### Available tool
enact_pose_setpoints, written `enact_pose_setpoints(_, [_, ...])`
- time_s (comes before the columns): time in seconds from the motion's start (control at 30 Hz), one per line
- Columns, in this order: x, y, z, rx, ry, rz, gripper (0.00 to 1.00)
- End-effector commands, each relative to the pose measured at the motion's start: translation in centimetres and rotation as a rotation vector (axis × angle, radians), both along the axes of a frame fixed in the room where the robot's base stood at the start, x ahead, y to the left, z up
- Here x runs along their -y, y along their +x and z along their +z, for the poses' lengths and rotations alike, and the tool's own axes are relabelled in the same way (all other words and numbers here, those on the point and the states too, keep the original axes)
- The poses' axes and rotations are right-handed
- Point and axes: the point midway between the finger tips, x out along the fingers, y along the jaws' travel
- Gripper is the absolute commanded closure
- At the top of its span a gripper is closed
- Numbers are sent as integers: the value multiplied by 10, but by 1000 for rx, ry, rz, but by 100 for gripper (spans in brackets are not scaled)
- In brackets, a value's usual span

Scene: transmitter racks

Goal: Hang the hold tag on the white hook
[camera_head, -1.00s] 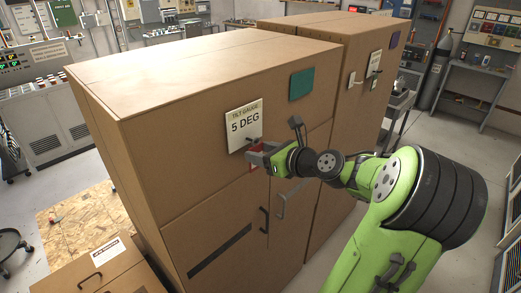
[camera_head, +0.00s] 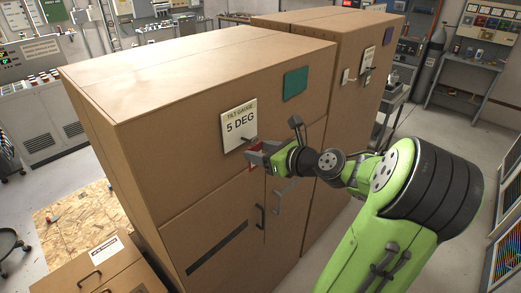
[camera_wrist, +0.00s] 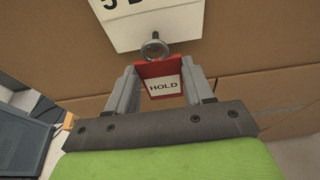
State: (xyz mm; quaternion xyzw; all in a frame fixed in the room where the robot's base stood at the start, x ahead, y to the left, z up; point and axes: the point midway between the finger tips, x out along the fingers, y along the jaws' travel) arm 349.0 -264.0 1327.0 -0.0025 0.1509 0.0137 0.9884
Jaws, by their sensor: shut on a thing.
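The red hold tag (camera_wrist: 161,81), with a white HOLD label, sits between the fingers of my gripper (camera_wrist: 163,88) in the wrist view. My gripper is shut on it at both sides; in the head view the gripper (camera_head: 257,154) is in front of the near cabinet, just below the 5 DEG card (camera_head: 239,124). A grey metal ring (camera_wrist: 154,48) shows above the tag, over the card's lower edge; I cannot tell whether it belongs to the tag or the cabinet. A small whitish fitting, possibly the white hook (camera_head: 346,76), is on the far cabinet beside a white card.
The near brown cabinet (camera_head: 185,165) has a teal plate (camera_head: 295,83) and dark door handles. The far cabinet (camera_head: 345,110) stands right behind it. A low brown box (camera_head: 95,265) is at front left. Open floor (camera_head: 470,125) lies at the right.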

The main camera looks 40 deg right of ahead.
Motion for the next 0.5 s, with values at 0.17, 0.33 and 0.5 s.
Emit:
enact_pose_setpoints(0.17, [0,-9,1,-1,2,-1,77])
enact_pose_setpoints(0.33, [0,-17,2,-1,2,-2,77])
enact_pose_setpoints(0.5, [0,-24,2,0,2,-1,77])
